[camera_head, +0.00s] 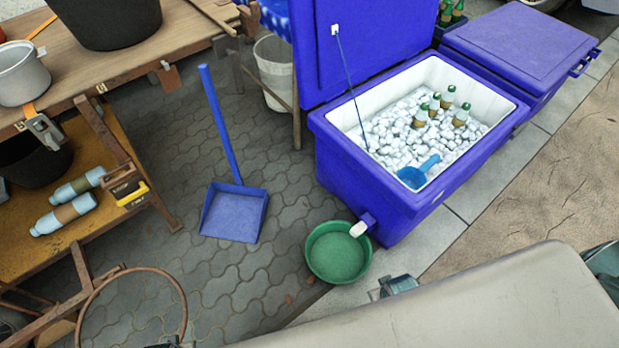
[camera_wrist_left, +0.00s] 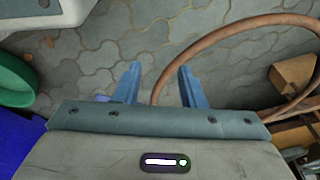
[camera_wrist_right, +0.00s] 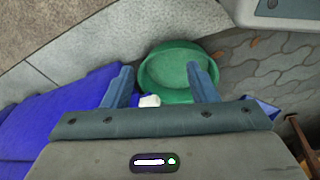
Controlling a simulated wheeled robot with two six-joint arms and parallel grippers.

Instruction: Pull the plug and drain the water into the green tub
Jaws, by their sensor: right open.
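A blue cooler (camera_head: 375,185) stands open, full of ice with several bottles and a blue scoop (camera_head: 417,173). A white plug (camera_head: 358,229) sits on the drain spout at its lower front corner, above the rim of the green tub (camera_head: 325,277) on the paving. My right gripper (camera_head: 395,285) is open and empty, close to the tub on its right. In the right wrist view, the plug (camera_wrist_right: 149,100) and tub (camera_wrist_right: 165,75) show between and beyond its fingers (camera_wrist_right: 160,85). My left gripper (camera_wrist_left: 155,85) is open and empty over paving; the tub (camera_wrist_left: 15,80) is at that view's left edge.
A blue dustpan (camera_head: 234,212) with a long handle stands left of the tub. A wooden workbench (camera_head: 140,60) with a lower shelf of bottles is at left. A rusty hoop (camera_head: 182,300) is at lower left. Another closed blue cooler (camera_head: 520,45) stands behind right.

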